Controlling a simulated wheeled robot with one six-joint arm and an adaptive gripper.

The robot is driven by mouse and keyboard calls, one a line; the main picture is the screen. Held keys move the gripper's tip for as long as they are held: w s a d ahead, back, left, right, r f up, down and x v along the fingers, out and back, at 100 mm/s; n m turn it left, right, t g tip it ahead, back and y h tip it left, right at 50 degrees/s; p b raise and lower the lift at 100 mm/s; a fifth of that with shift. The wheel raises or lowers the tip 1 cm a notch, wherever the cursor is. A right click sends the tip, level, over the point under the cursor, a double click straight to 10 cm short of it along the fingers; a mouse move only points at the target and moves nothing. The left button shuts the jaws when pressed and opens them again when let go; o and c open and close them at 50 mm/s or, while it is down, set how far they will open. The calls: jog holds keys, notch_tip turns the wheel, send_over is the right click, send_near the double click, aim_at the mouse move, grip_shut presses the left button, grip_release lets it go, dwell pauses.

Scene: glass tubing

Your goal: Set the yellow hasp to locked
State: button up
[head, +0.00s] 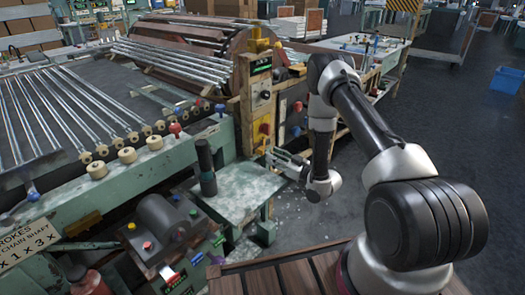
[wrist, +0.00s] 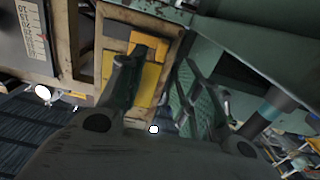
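A yellow plate (wrist: 148,84), which I take to be the yellow hasp or part of it, sits in a worn wooden frame in the wrist view. My left finger covers part of it, and its setting cannot be made out. In the head view a yellow panel (head: 262,93) is on the upright post beside the roller machine. My gripper (head: 272,158) is beside that post, below the panel, pointing left. In the wrist view my gripper (wrist: 158,68) has its two fingers spread apart, with nothing seen between them. Contact with the yellow part cannot be told.
A green metal table (head: 238,192) with a dark upright cylinder (head: 206,168) stands left of my gripper. The conveyor with glass tubes (head: 60,110) is farther left. Open floor (head: 450,120) lies to the right.

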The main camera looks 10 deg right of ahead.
aim_at(263, 151)
jog(key=x, duration=0.6)
grip_shut()
